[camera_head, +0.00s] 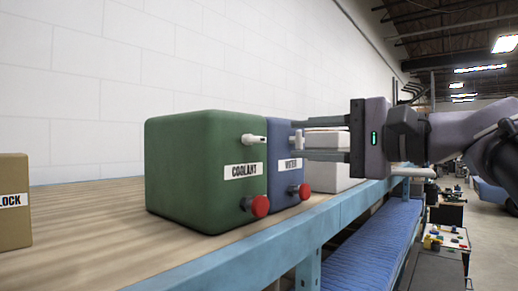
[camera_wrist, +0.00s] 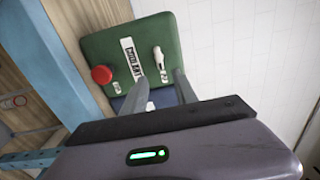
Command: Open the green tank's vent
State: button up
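The green tank (camera_head: 190,165), labelled COOLANT, stands on the wooden bench top. High on its labelled face is a small white vent lever (camera_head: 254,139), pointing sideways in the head view. A red knob (camera_head: 260,206) sits low on the same face. My gripper (camera_head: 305,139) is open and empty, its two fingers apart, to the right of the green tank in the head view. In the wrist view the green tank (camera_wrist: 190,45) and its white lever (camera_wrist: 158,58) lie beyond the open fingertips (camera_wrist: 163,86). I see no contact with the lever.
A blue tank (camera_head: 285,175) labelled WATER, with its own white fitting and red knob, stands close beside the green one. A whitish tank (camera_head: 328,172) is beyond it. A brown block (camera_head: 14,225) is at left. The bench's blue edge (camera_head: 240,258) runs along the front.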

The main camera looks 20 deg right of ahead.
jog(key=b+v, duration=0.1)
jog(key=v, duration=0.7)
jog(key=shift+s, duration=0.15)
jog(key=shift+d, duration=0.1)
